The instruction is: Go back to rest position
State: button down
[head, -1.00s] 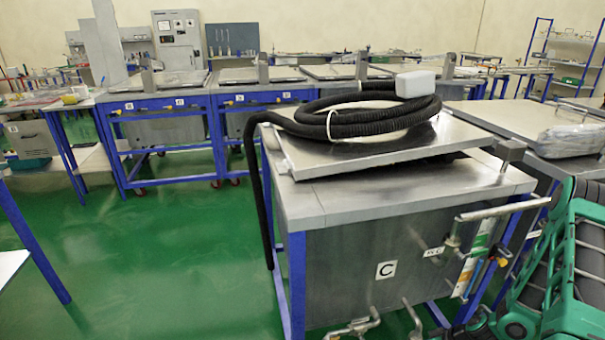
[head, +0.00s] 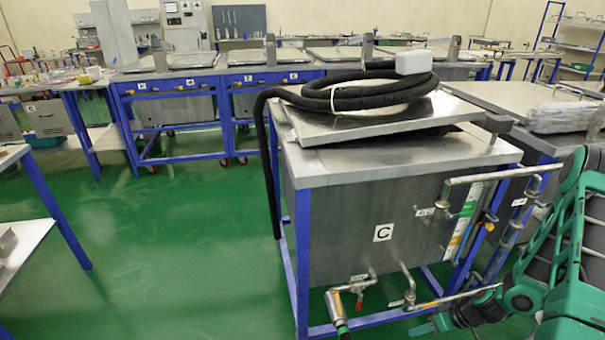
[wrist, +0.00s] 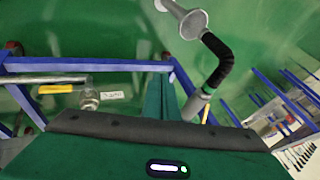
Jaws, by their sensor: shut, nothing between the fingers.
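My gripper (wrist: 164,97) shows in the wrist view as two dark green fingers pressed together, with nothing between them. My green and black arm (head: 560,255) fills the right edge of the head view, beside the front right corner of the metal tank marked C (head: 350,215). Its lower end is near the tank's lower pipes, and the fingertips cannot be made out there. The tank's lid (head: 330,128) sits tilted with a gap under it. A coiled black hose (head: 300,100) and a white box (head: 413,61) lie on the lid.
Pipes (head: 490,180) and a red-handled valve (head: 355,290) stick out from the tank's front, close to my arm. A blue-framed table (head: 25,240) stands at the left. Green floor (head: 170,250) is clear between it and the tank. More tanks (head: 170,90) line the back.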

jog(key=s+d+r+m+g+h, duration=0.1)
jog(key=s+d+r+h, duration=0.15)
jog(key=r, duration=0.75)
jog(key=s+d+r+m+g+h, duration=0.1)
jog(key=s+d+r, duration=0.15)
jog(key=r, duration=0.75)
jog(key=s+d+r+m+g+h, duration=0.1)
jog(key=d+r, duration=0.2)
jog(key=r, duration=0.7)
jog(key=s+a+r+m, duration=0.1)
jog(key=s+r+m, duration=0.2)
jog(key=s+r, duration=0.4)
jog(key=s+a+r+m+h, duration=0.1)
jog(key=s+r+m, duration=0.3)
jog(key=s+r, duration=0.4)
jog(key=shift+s+a+r, duration=0.2)
jog(key=shift+s+a, duration=0.6)
jog(key=shift+s, duration=0.2)
